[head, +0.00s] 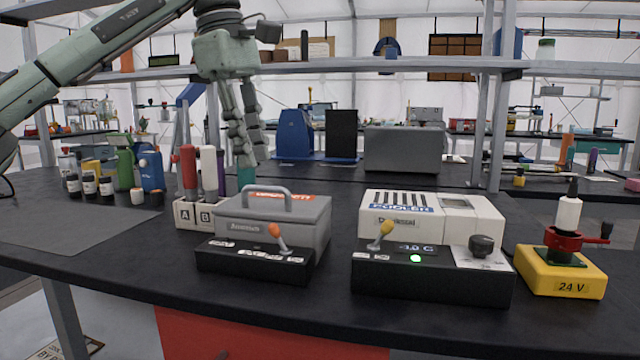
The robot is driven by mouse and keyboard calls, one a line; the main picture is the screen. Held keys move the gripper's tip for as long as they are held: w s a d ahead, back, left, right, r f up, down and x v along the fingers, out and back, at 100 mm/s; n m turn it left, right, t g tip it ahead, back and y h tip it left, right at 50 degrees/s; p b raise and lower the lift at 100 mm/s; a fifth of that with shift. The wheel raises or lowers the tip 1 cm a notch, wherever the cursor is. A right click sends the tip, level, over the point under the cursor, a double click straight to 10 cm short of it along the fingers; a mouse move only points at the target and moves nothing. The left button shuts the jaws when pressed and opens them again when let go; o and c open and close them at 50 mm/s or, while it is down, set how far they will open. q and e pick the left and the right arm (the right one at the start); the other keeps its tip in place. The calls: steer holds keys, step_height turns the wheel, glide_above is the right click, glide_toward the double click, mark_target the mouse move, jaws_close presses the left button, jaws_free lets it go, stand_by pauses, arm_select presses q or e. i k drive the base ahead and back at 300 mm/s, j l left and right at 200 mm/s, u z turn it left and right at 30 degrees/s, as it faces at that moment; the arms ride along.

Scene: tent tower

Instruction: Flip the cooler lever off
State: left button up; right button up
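The cooler (480,214) is a white box with a blue label behind a black control panel (430,287). Its lever (382,234) has a yellow knob and tilts up to the right. Beside it a display reads about -1.9 C, and a green light (415,258) glows below. A dark knob (481,246) sits at the panel's right. My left gripper (250,160) hangs fingers down, left of the cooler and behind the grey case. Its two fingers look apart and seem to hold nothing; the tips are near a teal item. My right gripper is not in view.
A grey handled case (300,215) with an orange-knobbed lever (277,236) stands left of the cooler. An A/B rack (186,214) with tubes stands further left. A yellow 24 V block (560,272) is at right. A shelf (400,70) crosses above; its post (492,140) rises behind the cooler.

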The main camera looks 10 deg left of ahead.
mark_target(388, 225)
steer(key=k, duration=1)
